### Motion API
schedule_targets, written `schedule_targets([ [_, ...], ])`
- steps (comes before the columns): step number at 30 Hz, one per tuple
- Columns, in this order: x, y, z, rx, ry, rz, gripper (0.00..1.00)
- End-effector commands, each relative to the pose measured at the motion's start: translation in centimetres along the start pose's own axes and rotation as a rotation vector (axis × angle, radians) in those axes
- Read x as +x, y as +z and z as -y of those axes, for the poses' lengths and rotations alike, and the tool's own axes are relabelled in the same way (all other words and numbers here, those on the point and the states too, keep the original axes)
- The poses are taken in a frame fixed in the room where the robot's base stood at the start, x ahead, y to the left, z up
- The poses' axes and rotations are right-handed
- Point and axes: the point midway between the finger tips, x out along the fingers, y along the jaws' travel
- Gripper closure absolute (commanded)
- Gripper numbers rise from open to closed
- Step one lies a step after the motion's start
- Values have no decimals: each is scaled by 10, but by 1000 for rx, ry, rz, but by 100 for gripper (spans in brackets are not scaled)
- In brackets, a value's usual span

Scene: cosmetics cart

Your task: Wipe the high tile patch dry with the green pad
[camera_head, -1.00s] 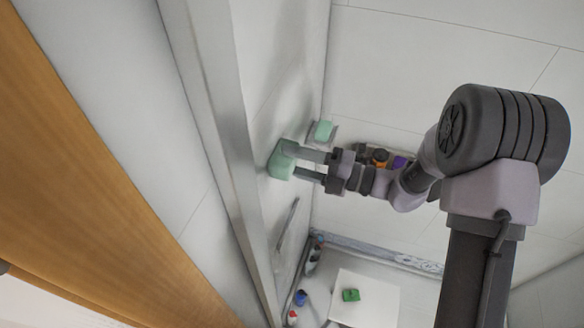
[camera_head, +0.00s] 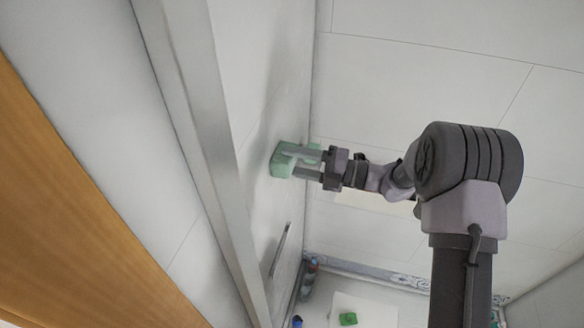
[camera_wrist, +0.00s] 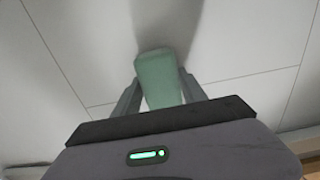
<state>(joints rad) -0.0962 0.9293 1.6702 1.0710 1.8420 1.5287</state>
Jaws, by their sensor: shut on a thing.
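My gripper (camera_head: 297,162) is shut on a pale green pad (camera_head: 279,165). It holds the pad at the white tiled wall (camera_head: 262,112) on the left side of the recess. In the wrist view the pad (camera_wrist: 158,78) sits between both fingers, with its far end toward the tiles (camera_wrist: 245,45). A soft dark shade runs up the wall from the pad. I cannot tell whether the pad touches the tile, nor make out a distinct wet patch.
A slim grey bar (camera_head: 280,249) is on the wall below. Far down, a bright green item (camera_head: 348,319) lies on a white board (camera_head: 376,312), beside several bottles (camera_head: 308,278). The wall above the pad is clear.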

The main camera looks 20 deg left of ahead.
Motion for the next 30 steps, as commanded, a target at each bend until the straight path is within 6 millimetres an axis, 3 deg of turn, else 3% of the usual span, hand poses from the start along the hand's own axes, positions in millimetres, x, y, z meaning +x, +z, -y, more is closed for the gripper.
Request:
schedule_targets([
  [18, 0, 55, 1, -1, 1, 1, 83],
  [30, -9, 58, 0, 0, 0, 1, 83],
])
